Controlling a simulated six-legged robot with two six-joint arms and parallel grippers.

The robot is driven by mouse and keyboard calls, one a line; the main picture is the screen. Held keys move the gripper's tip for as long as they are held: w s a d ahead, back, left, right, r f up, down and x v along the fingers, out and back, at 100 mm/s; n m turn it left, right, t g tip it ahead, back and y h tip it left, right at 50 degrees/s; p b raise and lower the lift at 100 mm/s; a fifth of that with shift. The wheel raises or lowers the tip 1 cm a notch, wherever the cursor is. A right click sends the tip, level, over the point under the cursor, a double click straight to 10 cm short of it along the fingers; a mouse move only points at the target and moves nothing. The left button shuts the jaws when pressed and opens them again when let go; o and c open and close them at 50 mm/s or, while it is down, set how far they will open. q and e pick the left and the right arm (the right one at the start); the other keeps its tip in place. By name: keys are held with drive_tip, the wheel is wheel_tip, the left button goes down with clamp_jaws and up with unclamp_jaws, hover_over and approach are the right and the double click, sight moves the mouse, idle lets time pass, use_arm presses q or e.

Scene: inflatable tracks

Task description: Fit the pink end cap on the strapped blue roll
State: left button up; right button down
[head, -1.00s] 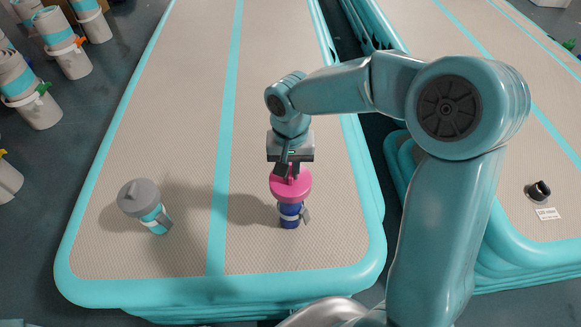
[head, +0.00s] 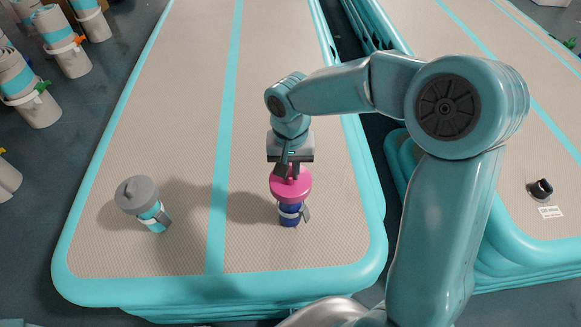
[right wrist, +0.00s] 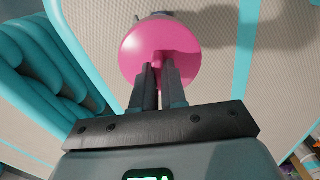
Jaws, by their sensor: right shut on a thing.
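The pink end cap (head: 291,184) sits over the top of the strapped blue roll (head: 289,216), which stands upright on the inflatable track. A pale strap with a grey buckle goes around the roll below the cap. My right gripper (head: 290,171) is above the cap, shut on its top. In the right wrist view the two fingers meet at the middle of the pink cap (right wrist: 150,48), and the cap hides nearly all of the roll. Whether the cap is fully seated I cannot tell. My left gripper is not in view.
A teal roll with a grey cap (head: 137,195) stands on the left of the same track (head: 255,255). A black ring-like piece (head: 541,188) and a white label (head: 550,212) lie on the right track. Several strapped rolls (head: 66,50) stand on the floor at left.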

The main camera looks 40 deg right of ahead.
drive_tip(key=shift+f+b, duration=0.9)
drive_tip(key=shift+f, duration=0.25)
drive_tip(key=c, duration=1.1)
unclamp_jaws()
drive_tip(key=shift+r+p, duration=2.8)
drive_tip(key=shift+r, duration=0.8)
drive_tip(key=shift+s+f, duration=0.1)
